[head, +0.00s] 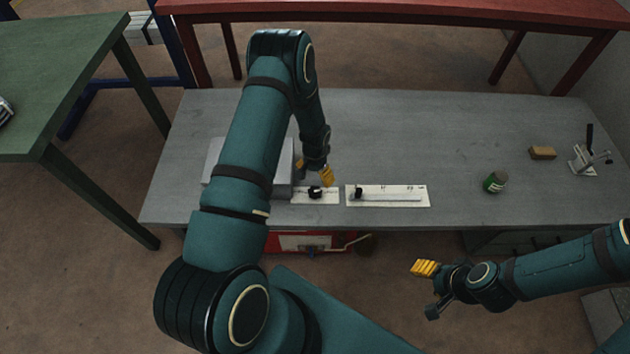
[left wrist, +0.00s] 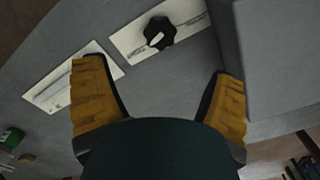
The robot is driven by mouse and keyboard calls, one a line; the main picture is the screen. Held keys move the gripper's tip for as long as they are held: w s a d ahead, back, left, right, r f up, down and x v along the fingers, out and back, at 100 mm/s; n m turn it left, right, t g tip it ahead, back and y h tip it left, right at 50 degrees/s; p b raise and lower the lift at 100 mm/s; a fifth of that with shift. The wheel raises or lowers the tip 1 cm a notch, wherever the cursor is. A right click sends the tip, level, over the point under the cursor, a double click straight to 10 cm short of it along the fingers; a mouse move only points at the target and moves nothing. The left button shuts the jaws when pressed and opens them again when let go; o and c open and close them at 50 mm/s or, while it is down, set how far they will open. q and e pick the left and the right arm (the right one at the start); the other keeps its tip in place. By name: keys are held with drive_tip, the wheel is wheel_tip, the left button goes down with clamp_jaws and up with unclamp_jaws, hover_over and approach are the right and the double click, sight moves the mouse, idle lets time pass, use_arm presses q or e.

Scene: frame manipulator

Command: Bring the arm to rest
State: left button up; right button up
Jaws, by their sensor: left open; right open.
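My left arm reaches over the grey table (head: 420,130). Its gripper (head: 316,172) is above the table near a white plate with a black knob (head: 315,192). In the left wrist view the left gripper (left wrist: 160,100) has its yellow fingers wide apart with nothing between them. The black knob (left wrist: 160,33) on its plate lies beyond the fingers, apart from them. My right gripper (head: 427,286) is in front of the table, at the lower right, with yellow fingertips. Nothing shows in its grasp.
A white slider panel (head: 390,203) lies right of the knob plate. A grey box (head: 222,160) stands partly behind my left arm. A green can (head: 495,182), a tan block (head: 542,153) and a small metal clamp (head: 588,160) stand at the right. The table's middle back is clear.

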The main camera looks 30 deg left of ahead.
use_arm(q)
drive_tip(key=shift+r, duration=0.55)
drive_tip(key=s+d+r+n+t+h, duration=0.1)
drive_tip(key=s+d+r, duration=0.3)
drive_tip(key=s+d, duration=0.4)
drive_tip(key=s+d+r+n+h, duration=0.2)
drive_tip(key=s+d+r, duration=0.3)
drive_tip(key=d, duration=0.9)
drive_tip(key=s+h, duration=0.1)
drive_tip(key=s, duration=0.2)
drive_tip(key=shift+s+t, duration=0.3)
drive_tip(key=shift+t, duration=0.1)
drive_tip(key=shift+r, duration=0.1)
